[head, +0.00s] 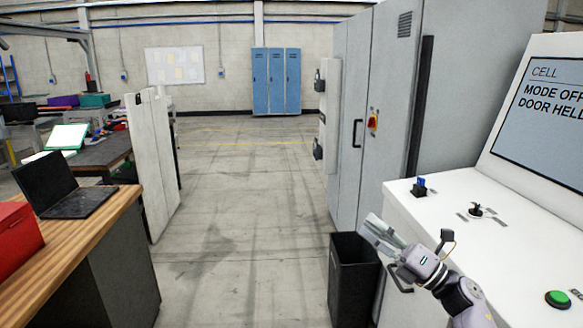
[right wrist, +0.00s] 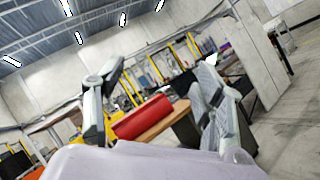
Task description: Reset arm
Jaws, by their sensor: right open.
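My right gripper (head: 377,232) is in the lower right of the head view, raised above a black bin and beside the white control console. It is open and nothing shows between its fingers. In the right wrist view, the two grey fingers (right wrist: 160,95) stand wide apart. My left gripper and left arm are not in the head view.
The white console (head: 405,222) carries a screen, switches and a green button (head: 558,299). The black bin (head: 352,285) stands on the floor. A wooden bench (head: 75,240) at left holds a laptop (head: 65,190) and red box (head: 15,240). The middle floor is clear.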

